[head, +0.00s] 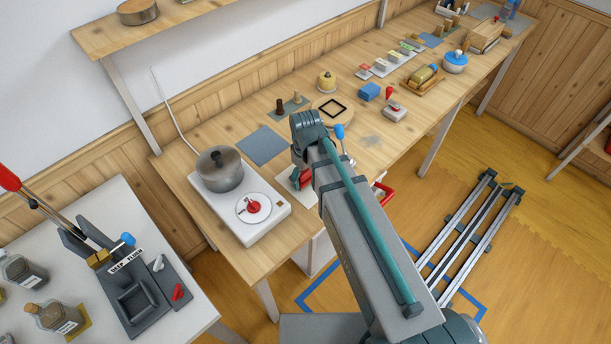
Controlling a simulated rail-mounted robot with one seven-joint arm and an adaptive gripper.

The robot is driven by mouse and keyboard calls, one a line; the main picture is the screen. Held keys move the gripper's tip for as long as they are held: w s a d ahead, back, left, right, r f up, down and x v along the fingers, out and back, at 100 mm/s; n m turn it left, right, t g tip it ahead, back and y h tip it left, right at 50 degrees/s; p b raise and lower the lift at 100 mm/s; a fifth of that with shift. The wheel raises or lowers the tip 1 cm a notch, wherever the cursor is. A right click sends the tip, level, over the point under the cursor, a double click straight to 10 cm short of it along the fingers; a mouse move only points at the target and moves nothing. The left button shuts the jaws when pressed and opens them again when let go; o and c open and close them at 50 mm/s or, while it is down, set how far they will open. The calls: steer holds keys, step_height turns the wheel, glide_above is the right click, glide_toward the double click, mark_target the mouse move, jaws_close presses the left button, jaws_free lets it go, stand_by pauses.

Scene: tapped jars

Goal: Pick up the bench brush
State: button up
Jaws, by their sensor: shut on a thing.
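I cannot pick out the bench brush for certain. A blue-ended upright thing (340,132) shows just right of my arm's bend, with its lower part partly hidden; I cannot tell whether it is the brush's handle. A red and dark thing (301,178) lies at a pale mat left of my arm, also partly covered. My arm reaches up from the lower right over the long bench's front edge. My gripper is hidden behind my own arm, so its fingers and anything between them do not show.
A white side table (95,200) stands left.

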steer(key=shift+r+b, duration=1)
steer(key=shift+r, duration=3.95)
steer(key=o, duration=0.5)
steer(key=c, duration=0.3)
steer(key=shift+c, duration=0.2)
steer(key=shift+w+d+m, duration=0.1)
steer(key=shift+w+m, duration=0.05)
steer(key=shift+m, duration=0.85)
steer(key=w+d+m, duration=0.3)
steer(key=d+m, duration=0.3)
steer(key=d, duration=1)
steer(key=shift+w+d+m, duration=0.2)
steer(key=shift+d+m, duration=0.05)
steer(key=shift+m, duration=0.05)
